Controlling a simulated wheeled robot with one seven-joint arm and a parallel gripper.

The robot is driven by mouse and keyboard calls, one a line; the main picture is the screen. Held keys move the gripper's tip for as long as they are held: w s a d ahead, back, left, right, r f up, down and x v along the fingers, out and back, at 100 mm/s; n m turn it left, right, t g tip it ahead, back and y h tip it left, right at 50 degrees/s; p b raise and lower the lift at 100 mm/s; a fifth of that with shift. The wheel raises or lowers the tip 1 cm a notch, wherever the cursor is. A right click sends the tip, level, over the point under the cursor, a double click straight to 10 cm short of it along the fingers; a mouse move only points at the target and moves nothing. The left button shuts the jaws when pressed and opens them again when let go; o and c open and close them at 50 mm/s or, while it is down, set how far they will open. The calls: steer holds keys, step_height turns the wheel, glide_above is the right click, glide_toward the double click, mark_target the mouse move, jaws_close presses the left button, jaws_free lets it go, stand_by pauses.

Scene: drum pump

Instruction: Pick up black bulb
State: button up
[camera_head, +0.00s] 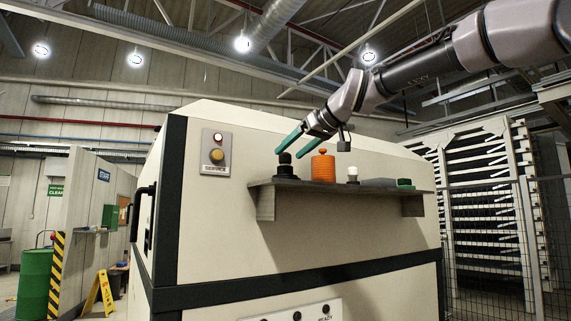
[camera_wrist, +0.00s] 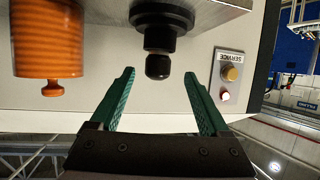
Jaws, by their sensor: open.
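The black bulb (camera_head: 285,167) stands at the left end of a grey shelf (camera_head: 345,188) on the side of a large cream machine. In the wrist view the black bulb (camera_wrist: 160,30) is upside down, with its narrow knob pointing toward my gripper. My gripper (camera_head: 289,142) is open, with green fingers, just above the bulb in the head view. In the wrist view my gripper (camera_wrist: 158,72) has its fingertips spread to either side of the knob's end. I cannot tell whether a finger touches the bulb. Nothing is held.
An orange ribbed object (camera_head: 323,167) stands right beside the bulb. Farther right are a small white-and-black item (camera_head: 352,174), a grey block (camera_head: 379,182) and a green item (camera_head: 404,184). A service panel (camera_head: 216,152) is on the machine left of the shelf.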

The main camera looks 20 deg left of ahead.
mark_target(289, 154)
steer(key=x, duration=0.4)
steer(key=shift+w+f, duration=0.1)
steer(key=shift+w, duration=0.1)
steer(key=shift+d, duration=0.1)
jaws_close()
